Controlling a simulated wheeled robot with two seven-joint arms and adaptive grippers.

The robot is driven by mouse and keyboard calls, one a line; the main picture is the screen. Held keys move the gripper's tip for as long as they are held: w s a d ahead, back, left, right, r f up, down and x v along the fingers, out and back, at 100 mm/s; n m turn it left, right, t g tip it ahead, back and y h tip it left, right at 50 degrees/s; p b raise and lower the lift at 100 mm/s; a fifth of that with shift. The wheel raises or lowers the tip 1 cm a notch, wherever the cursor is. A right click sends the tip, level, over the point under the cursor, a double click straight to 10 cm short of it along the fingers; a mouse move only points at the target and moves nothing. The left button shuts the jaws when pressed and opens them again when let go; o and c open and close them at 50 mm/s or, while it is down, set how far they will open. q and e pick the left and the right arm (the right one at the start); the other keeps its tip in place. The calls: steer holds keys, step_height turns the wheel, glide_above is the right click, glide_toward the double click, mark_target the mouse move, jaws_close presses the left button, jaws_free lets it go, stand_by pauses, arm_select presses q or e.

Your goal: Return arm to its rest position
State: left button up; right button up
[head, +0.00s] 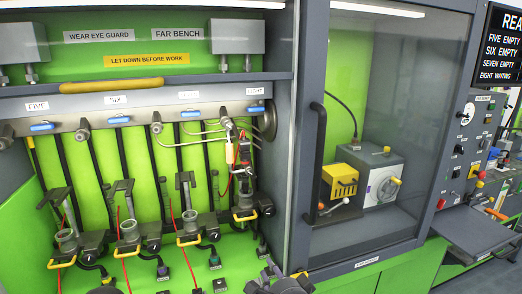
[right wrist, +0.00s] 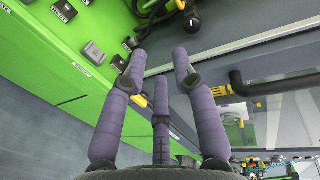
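My right gripper (head: 290,284) shows only as a dark part at the bottom edge of the head view, in front of the bench below the glass cabinet. In the right wrist view my right gripper (right wrist: 160,78) has purple-grey fingers that are spread apart with nothing between them. It is in front of the green bench front (right wrist: 65,50) and appears to touch nothing. Most of my right arm is hidden below the frame.
Several injector stations with clamps (head: 130,232) stand on the green bench, under a grey rail with blue valve handles (head: 117,119). The glass cabinet (head: 391,110) has a dark vertical handle (head: 318,150). A grey shelf (head: 470,233) juts out at the right.

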steer(key=s+d+f+n+g+h, duration=0.1)
steer(key=s+d+f+n+g, duration=0.15)
steer(key=f, duration=0.75)
steer(key=s+d+f+n+g, duration=0.1)
steer(key=s+f+n+g, duration=0.15)
steer(key=f, duration=0.75)
steer(key=s+d+f+n+g+h, duration=0.1)
steer(key=d+f+n+g, duration=0.15)
steer(key=f, duration=0.75)
steer(key=s+f+n+g+y, duration=0.1)
steer(key=s+f+n+g, duration=0.3)
steer(key=s+f, duration=1.2)
steer(key=s+d+g, duration=0.1)
steer(key=g, duration=0.1)
steer(key=shift+s+g, duration=0.3)
steer(key=shift+g, duration=0.05)
steer(key=shift+n, duration=0.25)
